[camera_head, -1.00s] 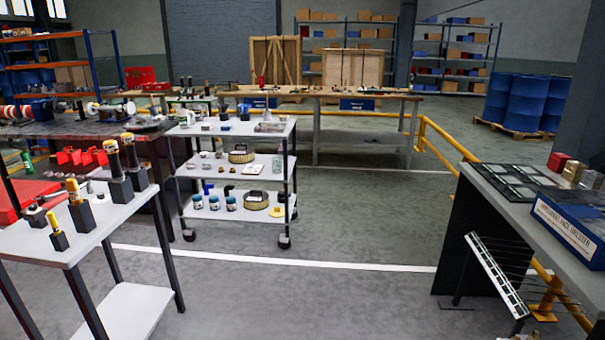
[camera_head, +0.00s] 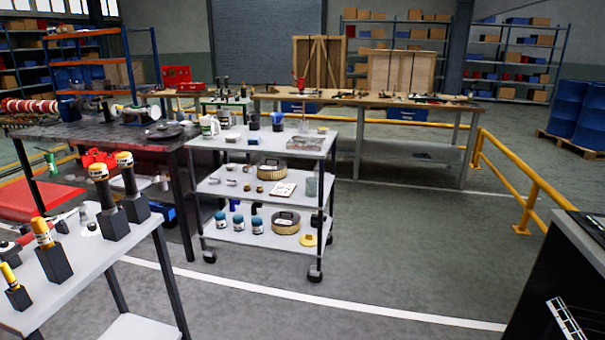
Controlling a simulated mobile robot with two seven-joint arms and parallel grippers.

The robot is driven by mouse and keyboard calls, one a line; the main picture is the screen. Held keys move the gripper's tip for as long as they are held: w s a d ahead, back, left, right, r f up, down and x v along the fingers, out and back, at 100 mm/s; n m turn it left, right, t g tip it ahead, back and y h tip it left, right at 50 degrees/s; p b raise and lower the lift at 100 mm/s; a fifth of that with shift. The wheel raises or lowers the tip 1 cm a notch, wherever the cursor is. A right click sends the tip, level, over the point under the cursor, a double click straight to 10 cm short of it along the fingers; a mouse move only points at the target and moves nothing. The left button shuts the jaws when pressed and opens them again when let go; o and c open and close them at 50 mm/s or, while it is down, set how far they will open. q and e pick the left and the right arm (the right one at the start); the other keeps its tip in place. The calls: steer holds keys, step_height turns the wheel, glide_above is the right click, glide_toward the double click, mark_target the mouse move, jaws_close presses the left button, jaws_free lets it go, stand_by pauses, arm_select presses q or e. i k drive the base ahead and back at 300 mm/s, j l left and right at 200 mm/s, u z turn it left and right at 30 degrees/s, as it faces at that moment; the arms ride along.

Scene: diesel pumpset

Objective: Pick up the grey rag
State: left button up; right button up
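I cannot make out a grey rag for certain. A small flat greyish thing (camera_head: 306,142) lies on the top shelf of the grey three-shelf trolley (camera_head: 236,240), near its right end. It is too small to tell what it is. The trolley stands left of the middle, a short way ahead, with small items on each shelf. Neither of my grippers is in view.
A light-topped table (camera_head: 95,262) with upright black-and-yellow tools stands close at the left. A dark workbench (camera_head: 105,135) is behind it. A long wooden bench (camera_head: 430,110) and yellow railing (camera_head: 530,185) are farther back. Grey floor right of the trolley is clear.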

mark_target(233, 138)
steer(key=i+l+u, duration=0.1)
steer(key=i+u, duration=0.3)
steer(key=i, duration=0.7)
steer(key=i+z, duration=0.1)
steer(key=i, duration=0.45)
steer(key=i+j+z, duration=0.1)
steer(key=i, duration=0.5)
steer(key=i+j+z, duration=0.25)
steer(key=i, duration=0.2)
steer(key=i+j+z, duration=0.25)
steer(key=i, duration=0.15)
